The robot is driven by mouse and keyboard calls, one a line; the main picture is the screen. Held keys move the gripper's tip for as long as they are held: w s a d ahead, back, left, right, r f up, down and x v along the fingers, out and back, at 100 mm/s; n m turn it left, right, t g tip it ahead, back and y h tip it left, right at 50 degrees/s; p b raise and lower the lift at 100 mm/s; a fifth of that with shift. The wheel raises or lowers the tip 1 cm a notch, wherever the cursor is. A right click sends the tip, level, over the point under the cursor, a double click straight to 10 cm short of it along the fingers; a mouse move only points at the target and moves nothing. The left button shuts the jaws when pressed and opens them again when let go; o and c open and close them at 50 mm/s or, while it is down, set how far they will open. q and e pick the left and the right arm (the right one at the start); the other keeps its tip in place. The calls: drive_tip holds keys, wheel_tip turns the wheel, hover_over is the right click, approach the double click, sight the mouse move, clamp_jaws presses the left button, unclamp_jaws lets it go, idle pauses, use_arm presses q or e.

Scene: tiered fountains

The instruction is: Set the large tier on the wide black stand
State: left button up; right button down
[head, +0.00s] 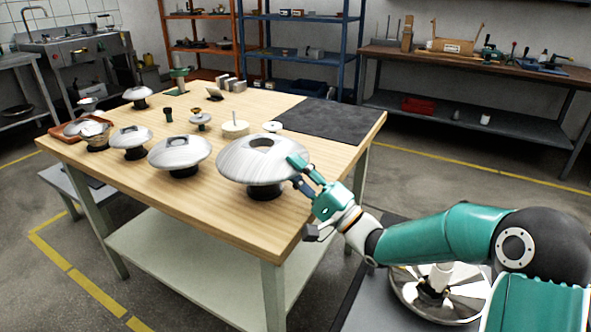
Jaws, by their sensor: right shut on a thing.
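The large tier (245,160), a wide streaked grey dome with an opening in its top, is at the near right part of the wooden table. My right gripper (299,173) is shut on its right rim. A black stand (264,193) shows directly under the tier. The tier hides the top of this stand, so I cannot tell whether the two touch. The tier looks about level. My left gripper is out of view.
Smaller domed tiers (180,152) (131,138) stand on black supports to the left. An orange tray (70,138) holds more parts. A dark mat (322,119) covers the far right corner. The table's front edge (215,213) is clear.

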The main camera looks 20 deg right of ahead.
drive_tip(key=shift+f+b, duration=1.5)
drive_tip(key=shift+f, duration=0.1)
drive_tip(key=shift+s+a+f+b, duration=0.1)
drive_tip(key=shift+a+f+b, duration=0.15)
drive_tip(key=shift+f+b, duration=0.15)
idle(0.6)
drive_tip(key=c, duration=0.9)
unclamp_jaws()
drive_tip(key=shift+o, duration=0.2)
drive_tip(key=v, duration=1.1)
drive_tip(key=shift+s+d, duration=0.3)
drive_tip(key=shift+d, duration=0.1)
drive_tip(key=shift+r, duration=0.15)
